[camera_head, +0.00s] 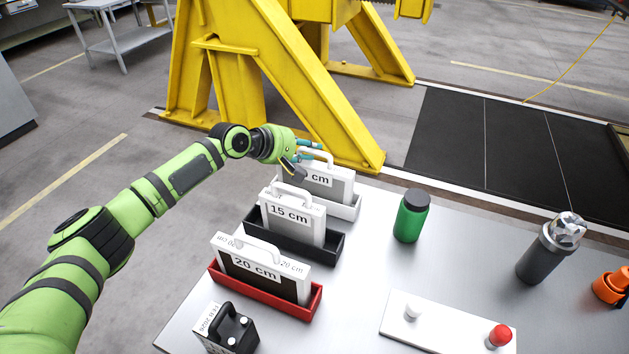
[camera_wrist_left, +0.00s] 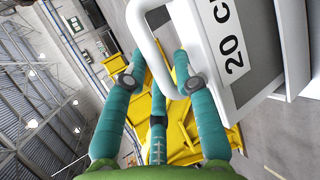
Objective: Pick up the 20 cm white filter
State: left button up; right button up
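The white filter (camera_head: 332,183) stands upright in the white holder at the far end of the row of holders. Its label is partly covered in the head view, but the left wrist view shows "20 C" on the white filter (camera_wrist_left: 232,45). My left gripper (camera_head: 308,157) is at the top of this filter, beside its white handle (camera_head: 318,155). In the left wrist view the handle (camera_wrist_left: 150,50) reaches between the spread teal fingers (camera_wrist_left: 158,85), which look open and not closed on it. My right gripper is out of view.
A 15 cm filter (camera_head: 291,216) stands in a black holder, and another 20 cm filter (camera_head: 258,268) in a red holder. A green bottle (camera_head: 411,216), a grey cylinder (camera_head: 546,255) and a white panel (camera_head: 450,328) are on the table. A yellow stand (camera_head: 270,80) rises close behind.

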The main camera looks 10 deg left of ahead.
pick_arm(q)
grip_shut()
jog(key=shift+r, duration=0.1)
